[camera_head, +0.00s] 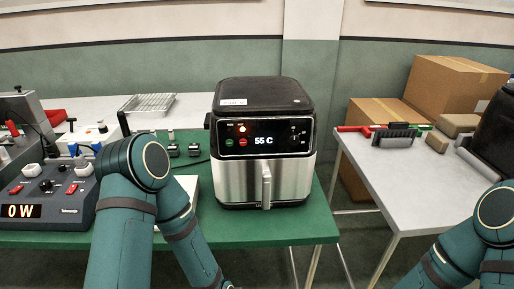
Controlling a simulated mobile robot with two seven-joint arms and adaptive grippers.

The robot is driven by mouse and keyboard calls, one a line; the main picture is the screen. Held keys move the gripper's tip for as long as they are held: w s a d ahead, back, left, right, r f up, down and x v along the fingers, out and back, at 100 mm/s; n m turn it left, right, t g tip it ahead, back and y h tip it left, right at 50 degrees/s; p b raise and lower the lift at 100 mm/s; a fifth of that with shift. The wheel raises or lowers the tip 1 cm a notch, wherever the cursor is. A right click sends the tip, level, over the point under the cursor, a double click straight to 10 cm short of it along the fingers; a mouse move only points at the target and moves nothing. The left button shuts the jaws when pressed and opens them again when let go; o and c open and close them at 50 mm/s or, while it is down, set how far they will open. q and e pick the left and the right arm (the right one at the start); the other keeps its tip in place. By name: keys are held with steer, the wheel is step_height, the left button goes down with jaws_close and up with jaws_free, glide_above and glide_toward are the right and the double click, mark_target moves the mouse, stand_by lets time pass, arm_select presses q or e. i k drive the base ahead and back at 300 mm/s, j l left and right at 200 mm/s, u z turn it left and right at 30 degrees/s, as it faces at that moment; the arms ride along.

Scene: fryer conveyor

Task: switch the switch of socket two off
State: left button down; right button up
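A dark grey socket box (45,200) stands at the left end of the green table, with a lit display reading "0 W" (20,211). On its top are two red switches, one on the left (16,189) and one on the right (72,188). A white plug sits behind each, a left plug (31,170) and a right plug (83,169). Socket numbers and switch positions are too small to tell. My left arm stands just right of the box and covers part of its right side. My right arm is at the lower right. Neither gripper is in view.
An air fryer (265,178) showing "55 C" stands mid-table on the green table (285,228). Small black plugs (184,150) lie behind my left arm. A wire rack (148,102) is at the back. A grey table (372,181) with brushes (394,135) and cardboard boxes (452,92) is right.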

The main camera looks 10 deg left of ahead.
mark_target(73, 187)
steer(key=u, duration=1.95)
